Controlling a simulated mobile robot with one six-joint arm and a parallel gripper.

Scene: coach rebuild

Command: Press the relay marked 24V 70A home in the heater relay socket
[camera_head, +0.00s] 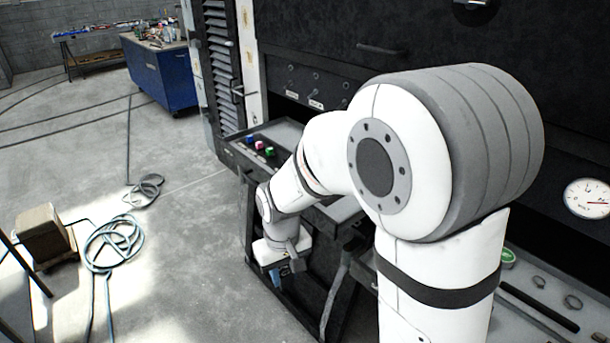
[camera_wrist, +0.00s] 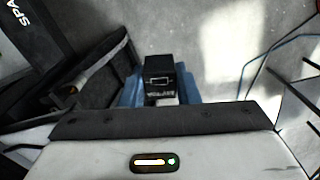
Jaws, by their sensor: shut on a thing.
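A small black block (camera_wrist: 158,68), which looks like a relay, sits between the blue fingers of my gripper (camera_wrist: 158,92) in the wrist view. It has a pale outlined mark and small lettering that I cannot read, so I cannot confirm 24V 70A. My gripper is shut on it. I cannot make out the heater relay socket in either view; my arm covers much of the cabinet front.
Small coloured knobs or blocks (camera_head: 259,146) sit on a ledge of the dark cabinet (camera_head: 400,50). A round gauge (camera_head: 590,199) is at the right. Hoses (camera_head: 115,243) and a cardboard box (camera_head: 43,235) lie on the floor at left. A blue workbench (camera_head: 160,75) stands behind.

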